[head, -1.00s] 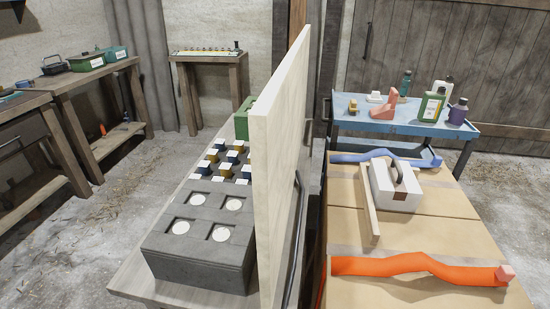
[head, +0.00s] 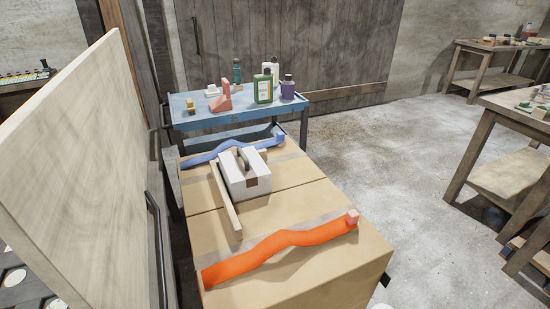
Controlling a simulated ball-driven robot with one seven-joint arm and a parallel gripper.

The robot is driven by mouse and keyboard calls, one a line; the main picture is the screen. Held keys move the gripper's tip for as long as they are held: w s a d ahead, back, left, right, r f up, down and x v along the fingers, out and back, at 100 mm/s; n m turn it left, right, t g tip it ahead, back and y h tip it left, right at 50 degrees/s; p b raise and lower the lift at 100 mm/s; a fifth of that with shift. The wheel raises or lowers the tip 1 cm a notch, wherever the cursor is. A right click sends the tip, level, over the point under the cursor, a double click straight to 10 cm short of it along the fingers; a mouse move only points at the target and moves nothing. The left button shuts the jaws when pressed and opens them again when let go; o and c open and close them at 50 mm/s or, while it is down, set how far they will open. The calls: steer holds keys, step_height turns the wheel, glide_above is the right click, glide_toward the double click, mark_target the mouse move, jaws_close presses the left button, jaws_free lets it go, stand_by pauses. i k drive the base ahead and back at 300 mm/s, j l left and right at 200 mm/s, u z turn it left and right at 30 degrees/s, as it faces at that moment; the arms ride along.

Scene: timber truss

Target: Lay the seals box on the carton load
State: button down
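The carton load (head: 330,262) is a set of large brown cardboard boxes in the middle of the head view. An orange strap (head: 270,250) with a pink end block lies loosely across its near part. A blue strap (head: 225,148) lies across its far end. A white box (head: 236,182) with a dark arched handle and a brown patch sits on top between the straps, beside a thin wooden strip (head: 226,200). I cannot tell whether this is the seals box; no readable label shows. My gripper is not in view.
A tall pale board (head: 75,165) stands upright left of the cartons. A blue cart (head: 190,118) with several bottles, including a green one (head: 263,89), stands behind them. Wooden benches (head: 505,105) stand at the right. The concrete floor (head: 400,170) between is clear.

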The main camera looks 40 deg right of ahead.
mark_target(246, 175)
steer(key=l+u, duration=0.15)
steer(key=l, duration=0.7)
steer(key=l+u, duration=0.15)
steer(key=l, duration=0.7)
steer(key=k+l+u, duration=0.15)
steer(key=l, duration=0.7)
steer(key=l+u, duration=0.35)
steer(key=l, duration=1.2)
steer(key=i+l, duration=0.2)
steer(key=i, duration=0.25)
steer(key=i+l+u, duration=0.15)
steer(key=i, duration=0.3)
